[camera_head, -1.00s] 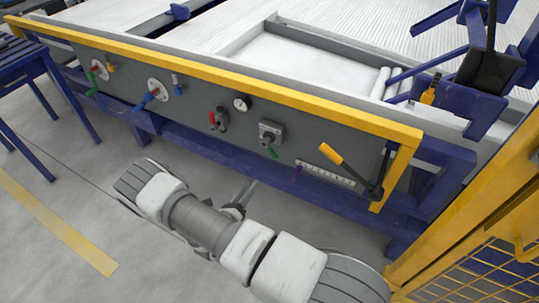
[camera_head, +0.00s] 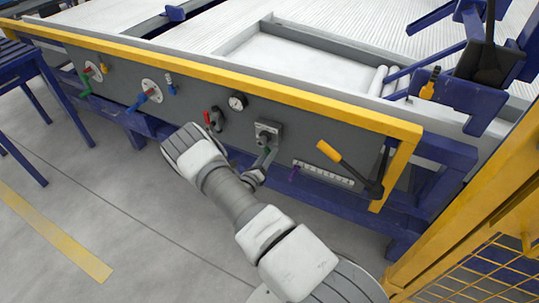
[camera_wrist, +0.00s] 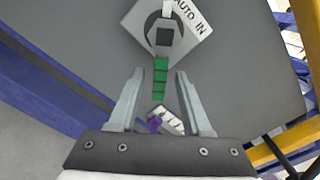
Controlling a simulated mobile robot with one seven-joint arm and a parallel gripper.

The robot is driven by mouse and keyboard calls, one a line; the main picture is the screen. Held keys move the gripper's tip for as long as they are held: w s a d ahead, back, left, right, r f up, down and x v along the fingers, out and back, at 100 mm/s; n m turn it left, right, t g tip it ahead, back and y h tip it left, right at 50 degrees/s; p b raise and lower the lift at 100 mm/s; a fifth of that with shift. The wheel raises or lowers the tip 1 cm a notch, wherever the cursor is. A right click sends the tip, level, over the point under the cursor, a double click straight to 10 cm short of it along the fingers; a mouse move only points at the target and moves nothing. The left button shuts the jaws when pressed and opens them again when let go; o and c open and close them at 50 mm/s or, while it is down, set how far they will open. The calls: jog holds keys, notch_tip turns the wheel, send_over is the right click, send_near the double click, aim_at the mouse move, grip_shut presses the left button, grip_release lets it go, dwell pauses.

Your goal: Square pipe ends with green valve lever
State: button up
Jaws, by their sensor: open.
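The green valve lever (camera_wrist: 160,80) hangs down from a square grey valve plate (camera_wrist: 185,45) marked "AUTO IN" in the wrist view. My gripper (camera_wrist: 160,74) is open, with one finger on each side of the lever and visible gaps between. In the head view the valve plate (camera_head: 268,134) is on the grey panel, and my gripper (camera_head: 267,157) is just below it. The lever is mostly hidden there by my gripper. I cannot tell how deep the lever sits between the fingers.
The grey panel also carries a red lever (camera_head: 207,119), a gauge (camera_head: 237,101), blue and green handles to the left, and a yellow-handled lever (camera_head: 330,151) to the right. A purple lever (camera_wrist: 154,124) and white label strip show below. A yellow rail (camera_head: 270,89) runs above.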

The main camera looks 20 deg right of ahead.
jog(key=shift+w+d, duration=0.4)
jog(key=shift+d, duration=0.15)
grip_shut()
dwell(1.1)
